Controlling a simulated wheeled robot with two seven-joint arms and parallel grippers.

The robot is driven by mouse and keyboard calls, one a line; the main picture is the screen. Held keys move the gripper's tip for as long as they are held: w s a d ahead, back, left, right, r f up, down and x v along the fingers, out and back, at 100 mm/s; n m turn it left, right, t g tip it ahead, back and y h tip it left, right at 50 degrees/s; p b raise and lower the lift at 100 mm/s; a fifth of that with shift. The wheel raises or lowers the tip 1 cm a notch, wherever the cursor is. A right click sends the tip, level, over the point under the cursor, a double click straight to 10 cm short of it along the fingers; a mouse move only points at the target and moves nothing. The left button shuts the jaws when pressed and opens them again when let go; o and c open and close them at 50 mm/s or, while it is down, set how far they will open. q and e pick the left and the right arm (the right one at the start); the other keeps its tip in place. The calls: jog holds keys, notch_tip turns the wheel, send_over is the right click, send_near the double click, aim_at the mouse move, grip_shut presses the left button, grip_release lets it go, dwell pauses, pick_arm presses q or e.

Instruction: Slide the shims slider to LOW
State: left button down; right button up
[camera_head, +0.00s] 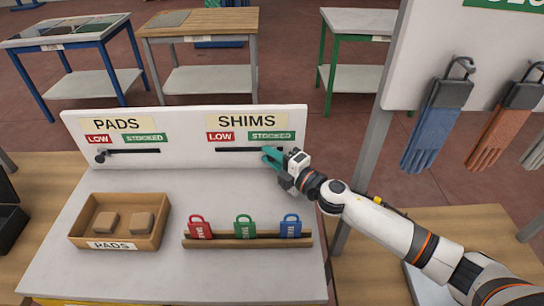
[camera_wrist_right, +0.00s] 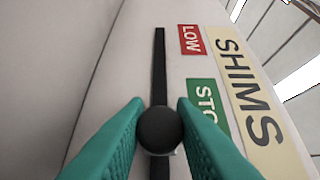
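The SHIMS slider is a dark slot (camera_head: 238,150) in the white upright panel, under a red LOW label (camera_head: 221,136) on the left and a green STOCKED label (camera_head: 271,135) on the right. Its round black knob (camera_wrist_right: 160,130) shows in the right wrist view beside the STOCKED label; in the head view my gripper hides it. My right gripper (camera_head: 270,156) is at the slot's right end. Its teal fingers lie on both sides of the knob and appear to touch it. My left gripper is not in view.
The PADS slider knob (camera_head: 100,157) sits at its slot's left end, under LOW. Below the panel are a wooden PADS box (camera_head: 117,245) and a rack (camera_head: 246,241) with red, green and blue padlock-shaped tags. Gloves (camera_head: 437,125) hang at the right. The panel face left of my gripper is clear.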

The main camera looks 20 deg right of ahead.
grip_shut()
jog(key=a, duration=0.2)
jog(key=w+a+p, duration=0.1)
jog(key=a, duration=0.1)
jog(key=shift+r, duration=0.1)
jog(key=shift+w+a, duration=0.1)
jog(key=shift+a, duration=0.1)
jog(key=o, duration=0.5)
grip_release()
jog(key=shift+d, duration=0.1)
jog(key=b+v, duration=0.1)
jog(key=v, duration=0.2)
jog(key=b+v, duration=0.1)
jog(key=v, duration=0.3)
jog(key=b+v, duration=0.1)
jog(key=v, duration=0.3)
jog(key=shift+f, duration=0.25)
jog(key=shift+s+d+r, duration=0.15)
jog(key=shift+s, duration=0.3)
